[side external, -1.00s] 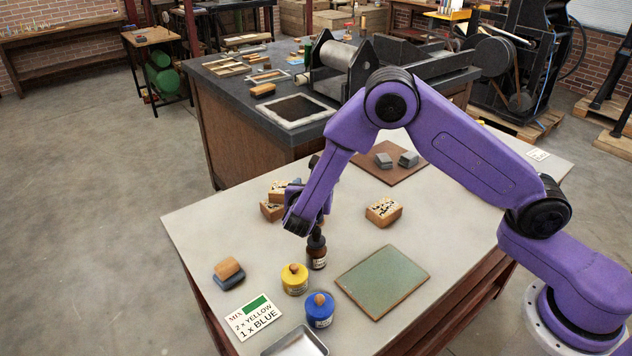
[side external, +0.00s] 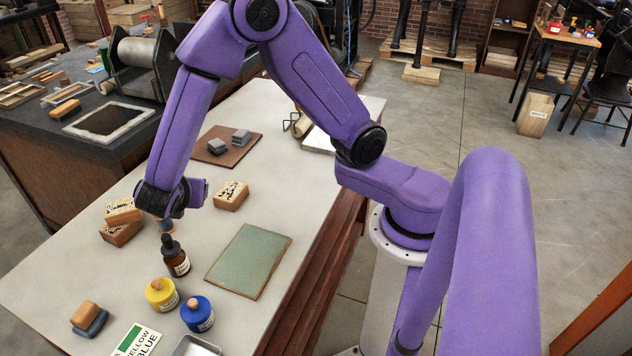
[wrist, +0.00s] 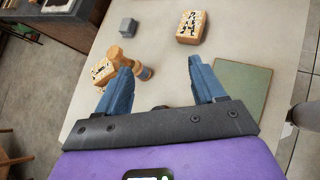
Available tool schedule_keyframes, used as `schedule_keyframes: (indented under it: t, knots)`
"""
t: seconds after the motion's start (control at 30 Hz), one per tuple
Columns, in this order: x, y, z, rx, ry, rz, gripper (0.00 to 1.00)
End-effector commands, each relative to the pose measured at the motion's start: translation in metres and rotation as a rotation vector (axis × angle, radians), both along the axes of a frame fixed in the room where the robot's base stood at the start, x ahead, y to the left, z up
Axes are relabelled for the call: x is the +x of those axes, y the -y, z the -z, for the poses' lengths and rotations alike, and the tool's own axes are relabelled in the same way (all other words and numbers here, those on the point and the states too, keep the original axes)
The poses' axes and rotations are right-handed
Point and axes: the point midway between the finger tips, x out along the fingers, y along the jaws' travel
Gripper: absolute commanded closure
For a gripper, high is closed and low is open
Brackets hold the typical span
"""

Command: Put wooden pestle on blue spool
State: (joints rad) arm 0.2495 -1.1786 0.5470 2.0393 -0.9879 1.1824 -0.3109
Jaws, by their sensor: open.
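My gripper (wrist: 160,68) is open, its two blue fingers spread wide over the table in the wrist view. A light-brown wooden piece with a rounded knob (wrist: 115,53), likely the wooden pestle, shows just beyond the left finger. A round wood-coloured piece with a bluish band (wrist: 146,73), possibly the blue spool, is beside it between the fingers. I cannot tell whether the two touch, and the left finger hides part of them. In the side view my gripper hangs low near the dropper bottle, and the arm hides most of this spot.
A brown dropper bottle (side external: 175,258), a yellow jar (side external: 161,294) and a blue jar (side external: 197,314) stand close by. Carved blocks (side external: 122,212) lie left of my gripper; another (side external: 231,195) lies right. A green pad (side external: 249,261) lies on the clear right side.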

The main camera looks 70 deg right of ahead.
Motion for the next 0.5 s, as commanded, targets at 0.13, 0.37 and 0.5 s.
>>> schedule_keyframes:
  t: [0.13,0.37,0.5]
  knots:
    - [-0.058,0.022,-0.018,0.240,-0.012,0.169,0.31]
    - [-0.154,0.044,-0.034,0.599,-0.072,0.438,0.31]
    - [-0.207,0.052,-0.041,0.787,-0.127,0.593,0.31]
